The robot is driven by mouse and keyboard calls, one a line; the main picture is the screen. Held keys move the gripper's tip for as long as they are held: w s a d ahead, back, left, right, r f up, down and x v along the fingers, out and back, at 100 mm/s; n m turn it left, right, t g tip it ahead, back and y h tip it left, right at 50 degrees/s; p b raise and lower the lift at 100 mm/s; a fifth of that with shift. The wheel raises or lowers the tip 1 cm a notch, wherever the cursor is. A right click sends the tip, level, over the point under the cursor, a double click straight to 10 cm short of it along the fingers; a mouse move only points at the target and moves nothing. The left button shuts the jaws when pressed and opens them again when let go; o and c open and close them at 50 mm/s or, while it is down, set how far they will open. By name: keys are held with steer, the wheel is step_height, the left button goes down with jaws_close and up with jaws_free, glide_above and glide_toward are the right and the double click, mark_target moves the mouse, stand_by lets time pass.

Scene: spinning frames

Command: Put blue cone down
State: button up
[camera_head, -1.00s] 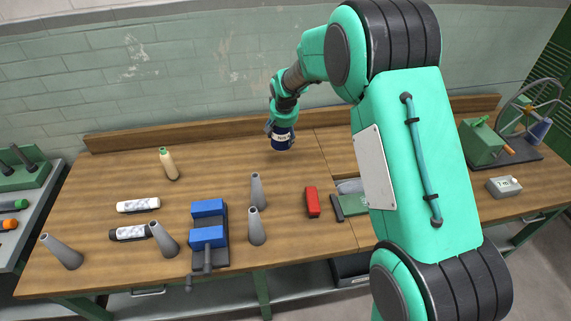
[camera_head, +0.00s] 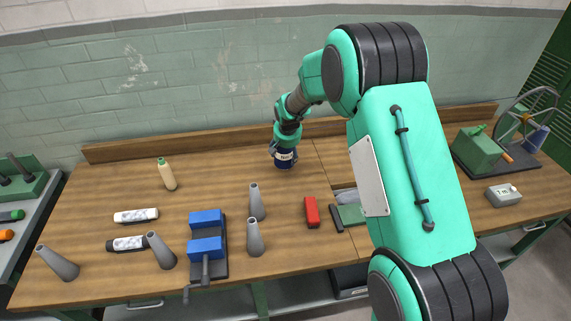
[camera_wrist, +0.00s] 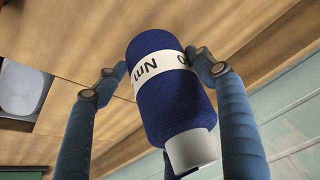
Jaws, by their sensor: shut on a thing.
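The blue cone (camera_head: 284,159) is a dark blue spool of yarn with a white label band. My gripper (camera_head: 285,147) is shut on it near the back of the wooden workbench (camera_head: 130,190).
Several grey empty cones (camera_head: 257,202), a blue vise (camera_head: 206,235), a red block (camera_head: 312,212) and a cream bottle (camera_head: 167,174) stand nearer the front and left. A green winding machine (camera_head: 480,150) is at the right. The bench around the held cone is clear.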

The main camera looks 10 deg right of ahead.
mark_target(287, 152)
steer(key=shift+f, duration=0.65)
steer(key=shift+f, duration=1.85)
steer(key=shift+f+b, duration=0.1)
steer(key=shift+b, duration=0.25)
steer(key=o, duration=1.6)
steer(key=shift+c, duration=0.2)
steer(key=shift+s+r, duration=0.15)
steer(key=shift+r, duration=0.4)
steer(key=p+v, duration=0.1)
steer(key=v, duration=1)
steer(key=shift+s, duration=0.1)
